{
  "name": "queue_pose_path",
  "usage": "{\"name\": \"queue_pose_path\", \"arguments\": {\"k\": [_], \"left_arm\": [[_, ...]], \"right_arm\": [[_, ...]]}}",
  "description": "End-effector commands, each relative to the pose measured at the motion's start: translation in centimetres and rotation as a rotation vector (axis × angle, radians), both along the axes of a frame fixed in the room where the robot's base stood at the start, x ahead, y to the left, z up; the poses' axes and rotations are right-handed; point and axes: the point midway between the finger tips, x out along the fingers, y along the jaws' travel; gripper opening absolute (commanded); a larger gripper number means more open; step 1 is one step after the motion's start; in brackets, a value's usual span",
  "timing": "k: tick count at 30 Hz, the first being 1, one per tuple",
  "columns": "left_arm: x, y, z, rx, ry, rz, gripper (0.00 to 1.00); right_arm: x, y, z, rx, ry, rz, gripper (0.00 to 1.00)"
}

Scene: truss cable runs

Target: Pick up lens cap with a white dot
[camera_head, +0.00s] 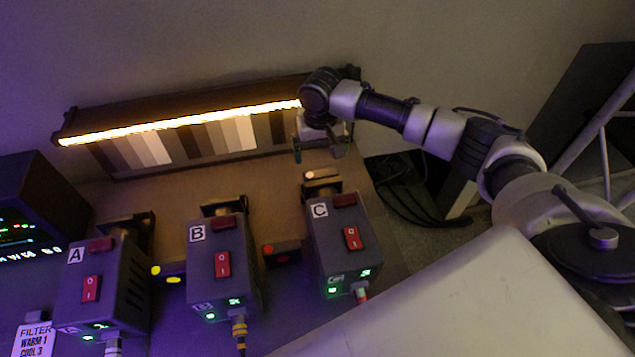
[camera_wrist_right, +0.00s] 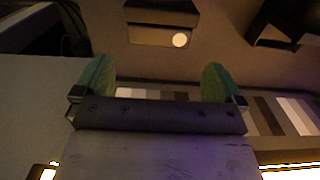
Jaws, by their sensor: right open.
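The lens cap with a white dot (camera_head: 323,185) is a small dark block behind box C, near the foot of the lit panel. In the right wrist view the cap (camera_wrist_right: 150,36) shows at top centre with its pale round dot facing me. My right gripper (camera_head: 318,152) is above and just behind the cap in the head view. In the wrist view its two green-padded fingers (camera_wrist_right: 158,68) are wide apart with nothing between them. The cap lies beyond the fingertips, apart from them. My left gripper is not in view.
Boxes A (camera_head: 118,285), B (camera_head: 228,265) and C (camera_head: 345,240) have red switches and cables. Dark pieces with yellow dots (camera_head: 172,280) and red dots (camera_head: 283,258) lie between them. A lit panel with grey swatches (camera_head: 238,135) stands behind. Loose cables (camera_head: 410,190) lie right.

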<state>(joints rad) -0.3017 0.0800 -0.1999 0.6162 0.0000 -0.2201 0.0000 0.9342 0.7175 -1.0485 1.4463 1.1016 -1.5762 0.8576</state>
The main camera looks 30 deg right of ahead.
Motion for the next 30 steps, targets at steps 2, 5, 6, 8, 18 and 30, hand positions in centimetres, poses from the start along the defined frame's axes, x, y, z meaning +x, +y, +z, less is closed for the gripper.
{"name": "queue_pose_path", "arguments": {"k": [2, 5, 6, 8, 18, 30], "left_arm": [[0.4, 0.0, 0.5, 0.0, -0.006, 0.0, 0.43], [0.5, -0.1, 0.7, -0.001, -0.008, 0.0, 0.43], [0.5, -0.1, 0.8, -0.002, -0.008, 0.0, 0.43], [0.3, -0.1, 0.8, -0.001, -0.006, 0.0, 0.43], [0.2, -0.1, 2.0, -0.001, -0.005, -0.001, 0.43], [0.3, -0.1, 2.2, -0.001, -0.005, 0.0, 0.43]], "right_arm": [[-0.1, 0.0, -1.2, -0.002, 0.005, 0.001, 1.0], [-0.1, 0.0, -2.8, 0.0, 0.004, 0.001, 1.0], [-0.1, 0.0, -3.3, 0.0, 0.004, 0.001, 1.0], [0.0, 0.0, -3.8, 0.0, 0.003, 0.001, 1.0], [0.7, -0.1, -7.1, -0.002, 0.004, 0.0, 1.0], [0.7, -0.1, -9.5, 0.001, -0.002, 0.002, 1.0]]}}
